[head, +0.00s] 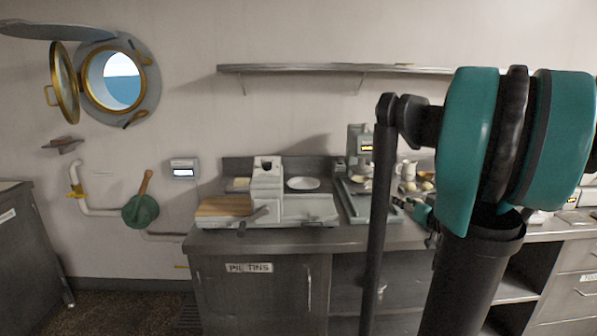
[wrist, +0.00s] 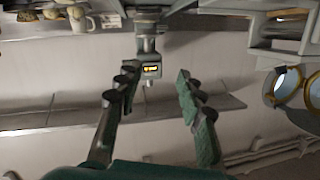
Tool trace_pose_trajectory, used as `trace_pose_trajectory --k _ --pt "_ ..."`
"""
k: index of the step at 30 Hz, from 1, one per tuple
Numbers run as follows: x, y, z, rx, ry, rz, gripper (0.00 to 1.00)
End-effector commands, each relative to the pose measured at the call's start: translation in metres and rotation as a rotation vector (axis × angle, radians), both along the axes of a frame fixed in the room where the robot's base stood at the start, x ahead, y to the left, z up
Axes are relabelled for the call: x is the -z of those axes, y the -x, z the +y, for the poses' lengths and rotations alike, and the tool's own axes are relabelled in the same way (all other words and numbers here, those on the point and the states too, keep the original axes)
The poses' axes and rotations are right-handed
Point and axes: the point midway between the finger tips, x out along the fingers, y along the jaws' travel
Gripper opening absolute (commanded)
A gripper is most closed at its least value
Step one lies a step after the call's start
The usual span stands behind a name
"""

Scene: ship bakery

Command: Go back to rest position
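My gripper (wrist: 157,76) is in the wrist view with its two fingers spread apart and nothing between them. In the head view, part of my gripper (head: 420,211) shows above the counter (head: 345,236), and my own arm hides much of it. The wrist view appears upside down.
A slicer-like machine (head: 267,185) with a wooden board (head: 223,206) and a white plate (head: 303,184) stand on the counter. A grey stand (head: 356,148), a cup and small round items are near my gripper. A wall shelf (head: 300,68) is above. Floor shows at lower left.

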Motion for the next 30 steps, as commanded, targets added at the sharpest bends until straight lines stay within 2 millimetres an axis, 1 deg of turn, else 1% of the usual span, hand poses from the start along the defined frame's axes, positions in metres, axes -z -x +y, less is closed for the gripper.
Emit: trace_pose_trajectory --k 1,5,8,9,11,12,14,15,17,18,21,22,25,27,30 --pt "0.008 0.003 0.015 -0.025 0.000 0.030 0.38" --pt "0.032 0.016 0.052 -0.088 -0.002 0.135 0.38" --pt "0.060 0.034 0.088 -0.143 0.003 0.250 0.38" --pt "0.073 0.045 0.103 -0.166 0.009 0.311 0.38" --pt "0.096 0.065 0.126 -0.193 0.023 0.410 0.38" --pt "0.112 0.081 0.138 -0.204 0.037 0.481 0.38" --pt "0.135 0.105 0.152 -0.208 0.064 0.584 0.38" --pt "0.149 0.122 0.159 -0.202 0.085 0.650 0.38" --pt "0.168 0.146 0.163 -0.181 0.121 0.742 0.38" --pt "0.180 0.162 0.164 -0.161 0.147 0.795 0.38" --pt "0.200 0.193 0.158 -0.097 0.209 0.899 0.38" --pt "0.205 0.201 0.156 -0.076 0.225 0.922 0.38" --pt "0.214 0.219 0.147 -0.017 0.269 0.972 0.38" --pt "0.218 0.226 0.142 0.011 0.287 0.989 0.38" --pt "0.219 0.230 0.138 0.032 0.298 1.000 0.38"
